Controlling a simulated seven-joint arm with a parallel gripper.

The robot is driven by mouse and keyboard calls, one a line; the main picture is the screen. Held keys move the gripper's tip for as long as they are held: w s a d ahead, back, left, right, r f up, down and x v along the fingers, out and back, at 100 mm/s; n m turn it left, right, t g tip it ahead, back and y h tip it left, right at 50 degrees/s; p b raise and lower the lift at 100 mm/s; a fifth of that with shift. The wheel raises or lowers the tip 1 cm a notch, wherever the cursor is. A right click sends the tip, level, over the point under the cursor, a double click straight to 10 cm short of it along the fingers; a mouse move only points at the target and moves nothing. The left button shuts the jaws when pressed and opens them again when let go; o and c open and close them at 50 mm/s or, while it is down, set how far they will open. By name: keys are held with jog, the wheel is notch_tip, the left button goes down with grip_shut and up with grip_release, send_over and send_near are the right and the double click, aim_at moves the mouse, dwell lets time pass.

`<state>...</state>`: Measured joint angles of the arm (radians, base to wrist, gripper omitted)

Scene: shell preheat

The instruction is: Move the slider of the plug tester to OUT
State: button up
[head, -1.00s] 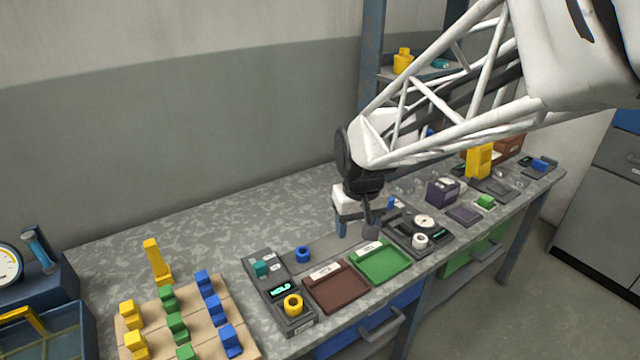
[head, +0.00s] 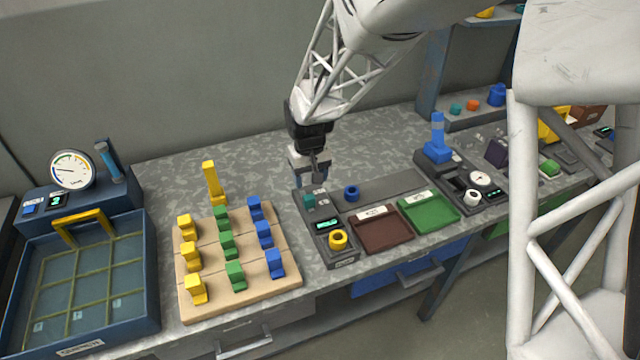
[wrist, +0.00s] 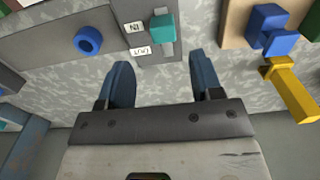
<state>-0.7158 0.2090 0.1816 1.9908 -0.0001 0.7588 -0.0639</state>
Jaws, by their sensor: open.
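The plug tester (head: 325,228) is a long grey unit on the bench with a lit display and a yellow ring at its near end. Its teal slider (head: 309,200) is at the far end, beside two small labels. My gripper (head: 312,177) is above the bench just behind the tester's far end. In the wrist view my gripper (wrist: 161,64) has its blue fingers apart and empty, with the slider beyond the gap.
A blue ring (head: 351,193) sits right of the slider, behind the brown tray (head: 380,230) and green tray (head: 428,212). A wooden board (head: 238,265) with coloured blocks and a tall yellow piece (head: 213,183) stands to the left. The bench behind the tester is clear.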

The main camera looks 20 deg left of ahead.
aim_at(309, 197)
jog(key=shift+a+f, duration=0.2)
jog(key=shift+a, duration=0.05)
jog(key=shift+f, duration=3.85)
jog(key=shift+c, duration=0.4)
grip_shut()
